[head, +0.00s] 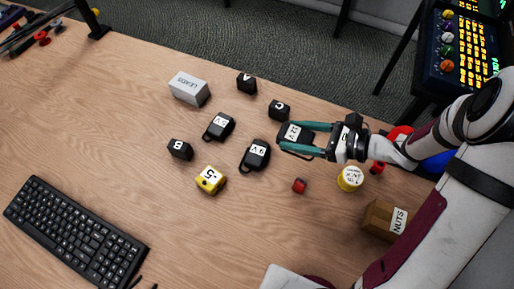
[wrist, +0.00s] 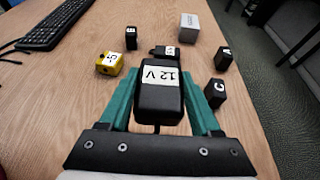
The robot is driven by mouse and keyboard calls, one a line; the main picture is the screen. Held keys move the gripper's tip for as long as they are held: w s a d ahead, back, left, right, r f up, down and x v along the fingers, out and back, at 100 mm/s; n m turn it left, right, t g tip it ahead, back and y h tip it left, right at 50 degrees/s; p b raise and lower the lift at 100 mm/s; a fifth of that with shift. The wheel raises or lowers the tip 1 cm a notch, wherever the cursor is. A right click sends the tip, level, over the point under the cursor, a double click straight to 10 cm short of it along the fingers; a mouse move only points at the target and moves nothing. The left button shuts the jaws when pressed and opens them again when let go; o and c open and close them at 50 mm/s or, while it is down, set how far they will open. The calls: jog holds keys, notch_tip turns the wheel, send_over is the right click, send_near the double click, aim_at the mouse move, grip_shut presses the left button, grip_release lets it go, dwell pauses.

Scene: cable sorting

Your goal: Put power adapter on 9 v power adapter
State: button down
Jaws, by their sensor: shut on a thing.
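My gripper (head: 284,137) has its teal fingers shut on the sides of a black power adapter (head: 294,132) with a white label. In the wrist view the held adapter (wrist: 160,98) reads 12 V, upside down, between the fingers (wrist: 160,84). The black 9 V power adapter (head: 255,155) lies on the table just left of and below the gripper in the head view, apart from the held adapter. I cannot make it out in the wrist view, where the held adapter blocks the middle. Whether the held adapter touches the table is unclear.
Another black adapter (head: 219,127) lies farther left. Black blocks B (head: 180,149), A (head: 246,83) and C (head: 279,110), a yellow box (head: 210,180), a grey LEADS box (head: 189,88) and a red cube (head: 299,185) stand around. A keyboard (head: 75,232) lies at lower left.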

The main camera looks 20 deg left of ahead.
send_over(257, 152)
jog(key=f, duration=0.5)
jog(key=shift+s+d+f, duration=0.1)
jog(key=shift+d+f, duration=0.1)
jog(key=shift+d, duration=0.05)
jog(key=shift+a+f, duration=0.15)
jog(key=shift+f, duration=0.95)
jog(key=shift+a+f, duration=0.1)
jog(key=shift+f, duration=0.95)
jog(key=shift+f, duration=0.1)
jog(key=shift+c, duration=0.4)
grip_release()
